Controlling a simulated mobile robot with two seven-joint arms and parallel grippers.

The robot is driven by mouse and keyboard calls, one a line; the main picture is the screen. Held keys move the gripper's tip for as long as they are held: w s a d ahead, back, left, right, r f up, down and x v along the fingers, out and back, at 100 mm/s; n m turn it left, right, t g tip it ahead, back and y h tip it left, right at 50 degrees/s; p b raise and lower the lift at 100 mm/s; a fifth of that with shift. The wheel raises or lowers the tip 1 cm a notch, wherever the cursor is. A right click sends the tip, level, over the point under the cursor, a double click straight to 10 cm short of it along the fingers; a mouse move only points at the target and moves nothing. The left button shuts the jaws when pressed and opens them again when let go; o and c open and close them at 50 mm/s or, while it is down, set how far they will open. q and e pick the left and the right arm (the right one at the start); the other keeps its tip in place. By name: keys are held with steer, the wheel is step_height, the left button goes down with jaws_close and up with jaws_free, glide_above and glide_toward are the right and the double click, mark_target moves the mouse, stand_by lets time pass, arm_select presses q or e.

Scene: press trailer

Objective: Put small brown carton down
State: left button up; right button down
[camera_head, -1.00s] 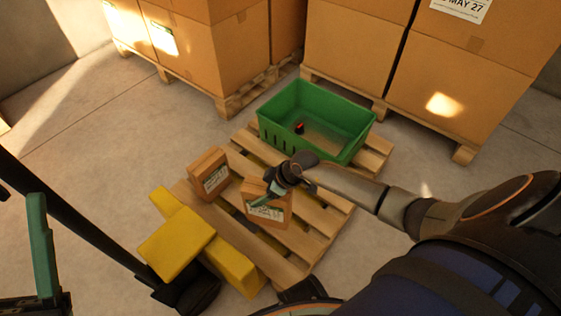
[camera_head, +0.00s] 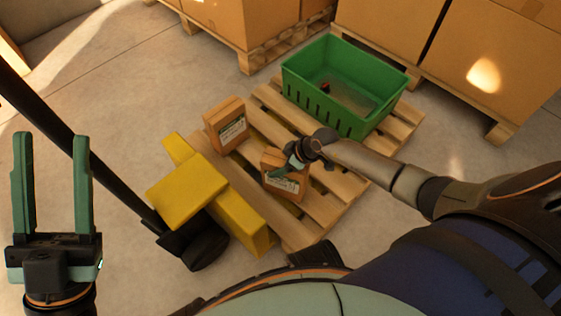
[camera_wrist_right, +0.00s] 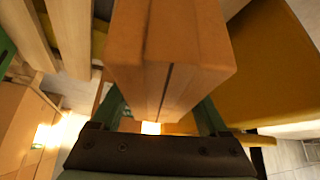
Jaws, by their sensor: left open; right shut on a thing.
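The small brown carton (camera_head: 283,181), with a white and green label, is at the middle of the wooden pallet (camera_head: 330,200). My right gripper (camera_head: 293,168) is shut on it from above. In the right wrist view the carton (camera_wrist_right: 170,55) sits between my right gripper's fingers (camera_wrist_right: 165,115). I cannot tell whether its base touches the slats. A second, similar brown carton (camera_head: 226,124) stands on the pallet to the left, apart from the held one. My left gripper (camera_head: 50,150) is open and empty at the far left, above the floor.
A green crate (camera_head: 345,112) stands on the pallet's back part with a small dark and red item inside. A yellow pallet jack (camera_head: 190,190) with a black handle is at the pallet's left front. Large boxes on pallets (camera_head: 500,60) stand behind. Pallet slats right of the held carton are bare.

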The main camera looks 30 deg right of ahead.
steer(key=shift+w+a+r, duration=0.1)
steer(key=shift+r, duration=0.1)
jaws_free()
steer(key=shift+f, duration=0.15)
